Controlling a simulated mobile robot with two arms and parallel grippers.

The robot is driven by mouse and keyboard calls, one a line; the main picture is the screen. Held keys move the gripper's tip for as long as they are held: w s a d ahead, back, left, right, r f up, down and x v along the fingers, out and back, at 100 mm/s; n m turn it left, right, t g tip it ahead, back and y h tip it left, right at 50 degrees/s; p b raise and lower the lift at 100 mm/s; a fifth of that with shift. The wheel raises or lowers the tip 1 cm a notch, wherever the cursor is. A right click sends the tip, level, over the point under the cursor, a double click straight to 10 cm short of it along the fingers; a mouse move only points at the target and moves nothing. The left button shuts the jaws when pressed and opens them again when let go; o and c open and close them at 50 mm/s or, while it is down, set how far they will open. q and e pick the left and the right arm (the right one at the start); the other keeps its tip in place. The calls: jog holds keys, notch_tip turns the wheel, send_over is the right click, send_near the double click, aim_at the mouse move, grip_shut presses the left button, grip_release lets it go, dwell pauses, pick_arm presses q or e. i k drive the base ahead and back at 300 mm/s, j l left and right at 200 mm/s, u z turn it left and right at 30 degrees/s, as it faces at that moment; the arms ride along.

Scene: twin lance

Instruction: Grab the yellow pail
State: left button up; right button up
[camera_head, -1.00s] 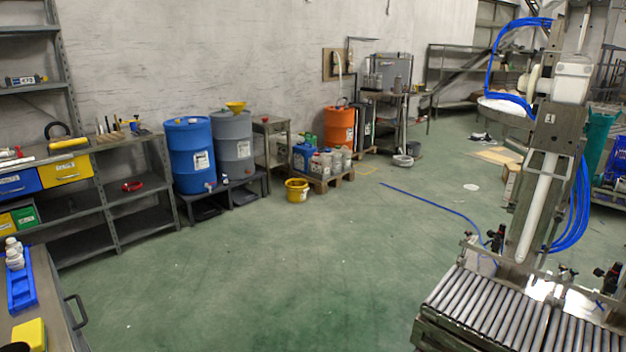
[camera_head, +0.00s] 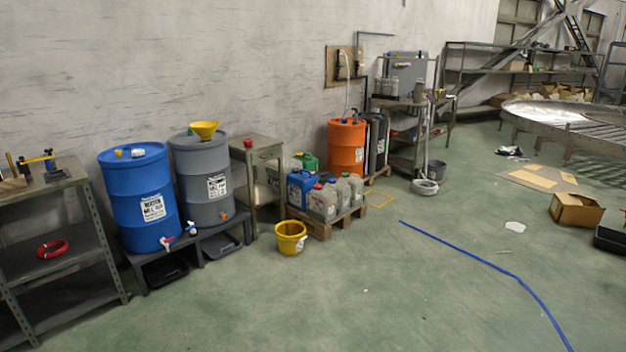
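The yellow pail (camera_head: 291,239) stands upright on the green floor, a little left of the middle of the head view. It is in front of the small metal table and beside the left front corner of the wooden pallet. Neither of my grippers shows in this view.
A blue drum (camera_head: 140,198) and a grey drum (camera_head: 203,180) stand on a low rack left of the pail. Jugs on a pallet (camera_head: 318,228) are close on its right. The floor in front is clear.

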aim_at(291, 231)
jog(key=i, duration=3.1)
